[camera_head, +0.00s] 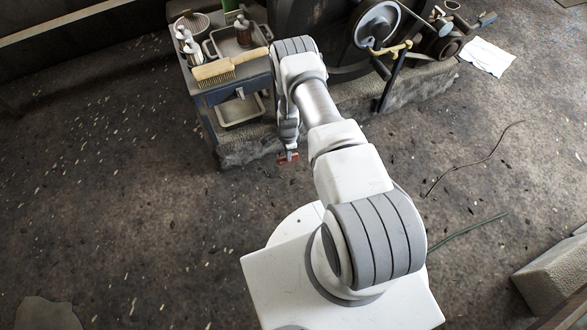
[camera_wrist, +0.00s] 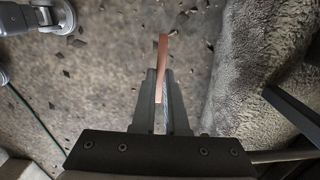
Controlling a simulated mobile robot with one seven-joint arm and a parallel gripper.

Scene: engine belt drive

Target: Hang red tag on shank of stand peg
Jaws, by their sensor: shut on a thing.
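The red tag is held in my gripper (camera_wrist: 160,82). In the wrist view the red tag (camera_wrist: 162,60) shows nearly edge-on as a thin strip standing up past the fingertips. In the head view the gripper (camera_head: 288,151) hangs below the wrist, with the red tag (camera_head: 289,158) at its tip, over the open floor in front of the cart. A dark upright post with a yellow bar (camera_head: 391,48) stands by the engine, well to the right of my gripper. I cannot tell whether it is the stand peg. The tag's hole cannot be made out.
A blue cart (camera_head: 226,92) holds a brush (camera_head: 216,72), a tray and bottles at upper left. Floor at left is clear.

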